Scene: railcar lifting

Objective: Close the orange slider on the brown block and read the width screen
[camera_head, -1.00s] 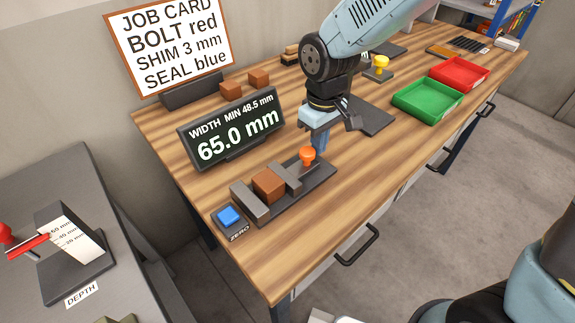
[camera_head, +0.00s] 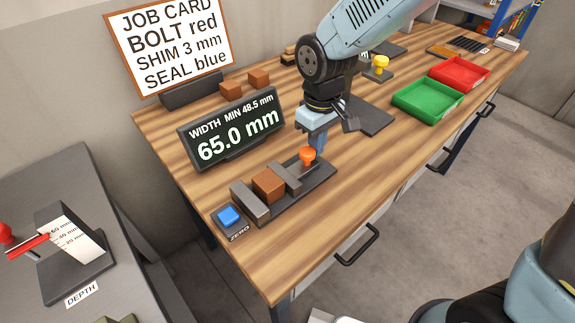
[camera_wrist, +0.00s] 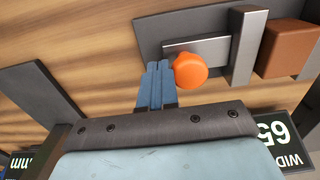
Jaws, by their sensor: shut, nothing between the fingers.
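The brown block (camera_head: 268,185) sits on the dark gauge base between a fixed grey jaw (camera_head: 249,202) and a sliding grey jaw (camera_head: 286,175). In the wrist view a narrow gap seems to show between the block (camera_wrist: 290,48) and the sliding jaw (camera_wrist: 247,48). The slider's orange knob (camera_head: 307,155) stands at the far end; it also shows in the wrist view (camera_wrist: 190,70). My gripper (camera_head: 319,143) is shut and empty, its fingers (camera_wrist: 157,84) right beside the knob, on the side away from the block. The width screen (camera_head: 232,128) reads 65.0 mm, with MIN 48.5 mm.
A blue ZERO button (camera_head: 229,216) lies at the near end of the gauge. Two brown blocks (camera_head: 258,78) stand behind the screen. Green (camera_head: 428,98) and red (camera_head: 460,73) trays lie to the right. The bench front is clear.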

